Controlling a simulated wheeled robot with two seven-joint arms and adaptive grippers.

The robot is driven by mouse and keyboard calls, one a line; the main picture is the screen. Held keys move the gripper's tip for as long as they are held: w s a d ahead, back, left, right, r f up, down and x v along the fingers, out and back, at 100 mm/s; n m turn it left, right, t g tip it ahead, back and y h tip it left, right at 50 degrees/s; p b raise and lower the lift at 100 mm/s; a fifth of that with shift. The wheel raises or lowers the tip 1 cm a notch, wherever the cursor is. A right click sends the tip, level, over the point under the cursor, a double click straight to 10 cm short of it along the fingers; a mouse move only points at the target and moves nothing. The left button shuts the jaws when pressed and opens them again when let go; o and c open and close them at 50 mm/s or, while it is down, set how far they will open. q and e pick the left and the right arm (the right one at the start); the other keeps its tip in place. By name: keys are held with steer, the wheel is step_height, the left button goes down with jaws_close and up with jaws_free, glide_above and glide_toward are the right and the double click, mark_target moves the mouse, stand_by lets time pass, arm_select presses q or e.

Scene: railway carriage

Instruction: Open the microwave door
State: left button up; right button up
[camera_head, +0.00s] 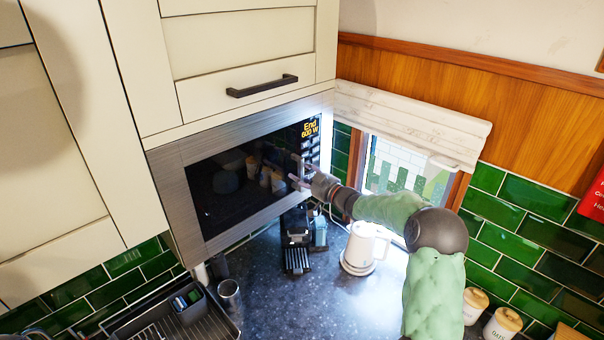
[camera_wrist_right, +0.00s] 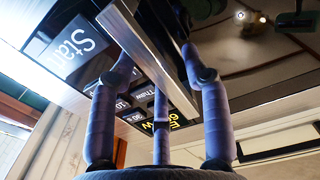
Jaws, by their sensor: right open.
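The built-in microwave (camera_head: 165,185) has a grey metal frame and a dark glass door (camera_head: 225,195), which looks closed. Its lit panel (camera_head: 310,130) reads "End 600 W" at the upper right. My right gripper (camera_head: 299,172) is at the door's right side, beside the panel. In the right wrist view, the gripper (camera_wrist_right: 157,62) is open, with its fingers spread on either side of a metal bar, the door handle (camera_wrist_right: 138,55). I cannot tell whether any finger touches the bar. My left gripper is not in view.
Cream cabinets with a dark handle (camera_head: 262,86) sit above and left of the microwave. Below, the dark counter (camera_head: 315,285) holds a black coffee machine (camera_head: 296,240), a white kettle (camera_head: 363,247) and a drying rack (camera_head: 165,323). A window (camera_head: 400,165) is to the right.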

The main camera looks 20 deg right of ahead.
steer(key=shift+c, duration=0.3)
jaws_close()
